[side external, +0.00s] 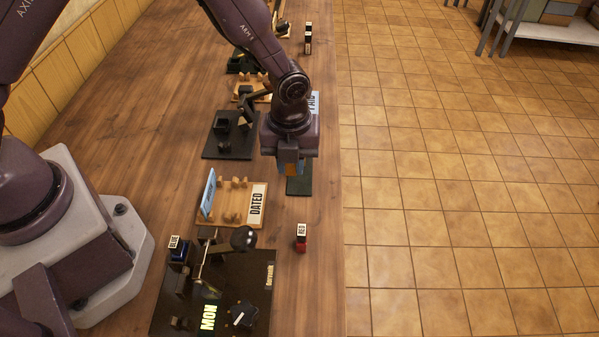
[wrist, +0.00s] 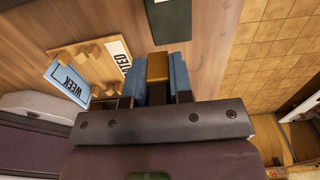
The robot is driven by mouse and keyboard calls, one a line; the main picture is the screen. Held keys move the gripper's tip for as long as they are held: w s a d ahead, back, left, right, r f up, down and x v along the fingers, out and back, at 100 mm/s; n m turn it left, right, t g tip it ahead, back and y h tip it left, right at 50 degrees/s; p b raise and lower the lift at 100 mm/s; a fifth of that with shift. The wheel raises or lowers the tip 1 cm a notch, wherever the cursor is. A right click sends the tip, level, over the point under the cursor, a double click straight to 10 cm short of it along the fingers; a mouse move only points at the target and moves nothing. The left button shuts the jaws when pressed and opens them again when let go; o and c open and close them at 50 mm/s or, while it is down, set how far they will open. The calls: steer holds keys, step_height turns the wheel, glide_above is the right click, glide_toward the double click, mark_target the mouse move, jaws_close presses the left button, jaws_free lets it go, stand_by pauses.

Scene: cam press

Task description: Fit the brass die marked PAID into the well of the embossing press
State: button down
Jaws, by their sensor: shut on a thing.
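My gripper (side external: 291,170) is shut on a brass-coloured block (wrist: 157,67), seen between its blue fingers in the wrist view; no marking on the block can be read. The gripper is over or just beside a dark green mat (side external: 299,186), and the height above it is unclear. A white PAID label (side external: 314,101) shows partly behind my wrist. A black base with a lever and a ball knob (side external: 243,238) stands at the bottom, bearing a MON display (side external: 208,317). A second black base (side external: 215,150) with black blocks lies left of the gripper. I cannot tell which is the embossing press.
A wooden rack (side external: 215,215) labelled DATED holds a blue WEEK card (wrist: 67,84). A red-based block (side external: 301,244) labelled RED and a BLUE one (side external: 179,250) stand near the lower base. The table's right edge borders a tiled floor.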

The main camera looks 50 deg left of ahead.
mark_target(300, 185)
steer(key=shift+w+d+f, duration=0.1)
steer(key=shift+w+f, duration=0.4)
steer(key=shift+f, duration=0.05)
steer(key=shift+w+d+f, duration=0.1)
steer(key=shift+w+f, duration=0.1)
steer(key=shift+f, duration=0.7)
steer(key=shift+w+d+f, duration=0.1)
steer(key=shift+w+f, duration=0.05)
steer(key=shift+f, duration=0.7)
steer(key=shift+f, duration=0.15)
steer(key=c, duration=1)
jaws_free()
step_height(300, 185, up, 13)
steer(key=shift+w+a, duration=0.1)
steer(key=shift+a, duration=0.05)
